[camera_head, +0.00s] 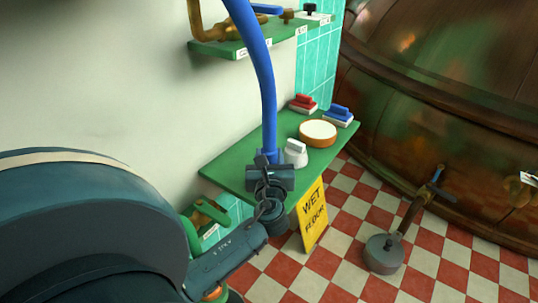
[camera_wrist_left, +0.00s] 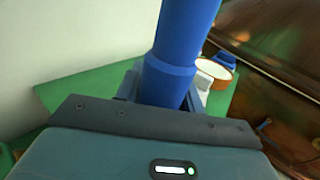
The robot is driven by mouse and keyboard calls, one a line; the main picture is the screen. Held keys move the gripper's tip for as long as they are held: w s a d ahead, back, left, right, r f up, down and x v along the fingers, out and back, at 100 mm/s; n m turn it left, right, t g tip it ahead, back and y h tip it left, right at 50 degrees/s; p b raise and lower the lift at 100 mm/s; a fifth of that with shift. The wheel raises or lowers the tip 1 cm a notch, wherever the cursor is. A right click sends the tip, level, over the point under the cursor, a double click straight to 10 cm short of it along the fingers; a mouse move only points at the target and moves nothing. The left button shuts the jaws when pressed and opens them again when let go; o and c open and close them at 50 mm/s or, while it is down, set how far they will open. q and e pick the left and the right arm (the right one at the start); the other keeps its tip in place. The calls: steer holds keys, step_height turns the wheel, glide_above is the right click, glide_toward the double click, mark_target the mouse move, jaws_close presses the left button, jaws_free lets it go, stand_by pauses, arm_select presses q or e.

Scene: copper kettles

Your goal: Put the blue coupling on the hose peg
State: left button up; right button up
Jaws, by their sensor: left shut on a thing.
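My left gripper (camera_head: 268,172) is shut on the blue coupling (camera_head: 267,156) at the lower end of a thick blue hose (camera_head: 262,70). In the head view the hose rises from the gripper and leaves at the top. In the left wrist view the coupling (camera_wrist_left: 165,82) stands between the fingers (camera_wrist_left: 160,92), its lower end hidden by the gripper body. The gripper is in front of the green lower shelf in the head view. I cannot make out with certainty which part is the hose peg. My right gripper is not in view.
The lower shelf (camera_head: 235,178) holds a white knob block (camera_head: 296,153), a round tan-rimmed dish (camera_head: 318,133), and red (camera_head: 302,103) and blue (camera_head: 340,115) brushes. A labelled upper shelf (camera_head: 225,48) carries brass fittings. A yellow wet-floor sign (camera_head: 313,215) stands below. A copper kettle (camera_head: 450,110) fills the right.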

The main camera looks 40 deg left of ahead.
arm_select(q)
steer(key=shift+f, duration=0.5)
stand_by(0.4)
steer(key=o, duration=1)
steer(key=shift+f, duration=0.1)
steer(key=p+v, duration=0.2)
steer(key=v, duration=1.1)
steer(key=shift+s+d, duration=0.1)
steer(key=shift+s, duration=0.05)
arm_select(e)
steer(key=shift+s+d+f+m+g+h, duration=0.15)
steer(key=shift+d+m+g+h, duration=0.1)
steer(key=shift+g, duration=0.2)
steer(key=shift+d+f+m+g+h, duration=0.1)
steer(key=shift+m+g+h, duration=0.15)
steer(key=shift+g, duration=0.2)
